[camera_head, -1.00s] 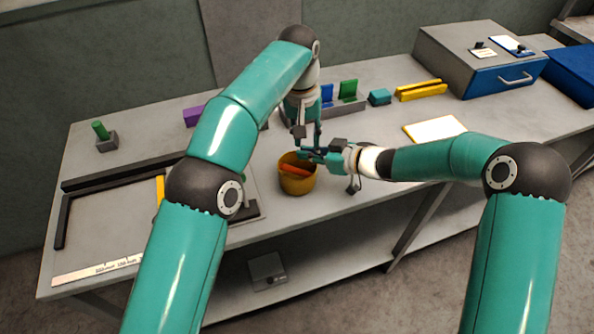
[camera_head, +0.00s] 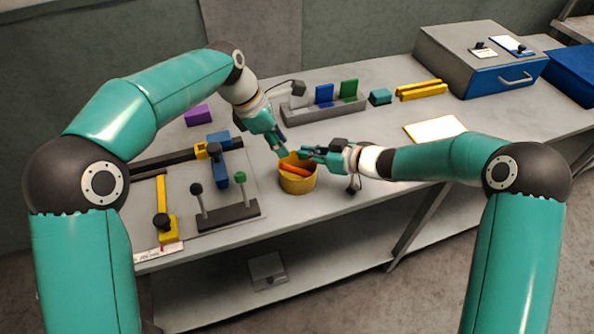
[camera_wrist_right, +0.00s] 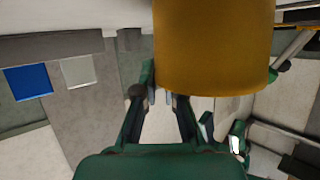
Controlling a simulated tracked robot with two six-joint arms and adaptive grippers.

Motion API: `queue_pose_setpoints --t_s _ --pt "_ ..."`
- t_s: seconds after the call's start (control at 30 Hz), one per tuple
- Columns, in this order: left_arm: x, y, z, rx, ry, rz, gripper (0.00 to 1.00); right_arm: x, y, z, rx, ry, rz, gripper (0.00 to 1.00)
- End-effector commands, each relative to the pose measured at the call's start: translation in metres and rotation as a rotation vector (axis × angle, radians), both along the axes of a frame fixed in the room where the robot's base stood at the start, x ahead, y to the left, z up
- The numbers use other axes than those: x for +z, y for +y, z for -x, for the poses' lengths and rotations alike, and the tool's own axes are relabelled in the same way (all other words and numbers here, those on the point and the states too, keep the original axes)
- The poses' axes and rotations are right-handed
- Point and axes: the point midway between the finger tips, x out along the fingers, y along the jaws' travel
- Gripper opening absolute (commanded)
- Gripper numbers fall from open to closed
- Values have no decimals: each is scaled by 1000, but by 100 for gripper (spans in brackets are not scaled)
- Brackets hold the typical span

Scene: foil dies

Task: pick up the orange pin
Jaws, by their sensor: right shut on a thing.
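The orange pin (camera_head: 293,170) lies tilted inside a yellow cup (camera_head: 297,185) on the bench, in the head view. My right gripper (camera_head: 306,154) reaches in from the right and is shut on the cup at its far rim. The cup fills the upper middle of the right wrist view (camera_wrist_right: 213,45), just beyond the fingers (camera_wrist_right: 165,95); the pin is hidden there. My left gripper (camera_head: 281,150) points down at the cup's far left side, apart from the pin. Its fingers are too small to tell whether they are open.
Left of the cup stand a dark base with two knobbed levers (camera_head: 228,215) and a blue-and-yellow clamp (camera_head: 218,165). Behind is a rack with blue and green plates (camera_head: 325,108). A yellow-edged white pad (camera_head: 435,129) lies to the right. A drawer box (camera_head: 480,65) stands at the back right.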

Motion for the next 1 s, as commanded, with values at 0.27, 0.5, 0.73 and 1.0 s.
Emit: queue_pose_setpoints --t_s 0.27,0.5,0.73,1.0 --pt "-34 -6 -5 12 0 0 31 0 0 0 0 -1 -1 0" --pt "-58 -16 -8 13 -5 0 31 0 0 0 0 -1 -1 0" --pt "-77 -24 -7 10 -1 0 31 0 0 0 0 -1 -1 0" --pt "-107 -36 -9 11 -3 1 31 0 0 0 0 -1 -1 0"
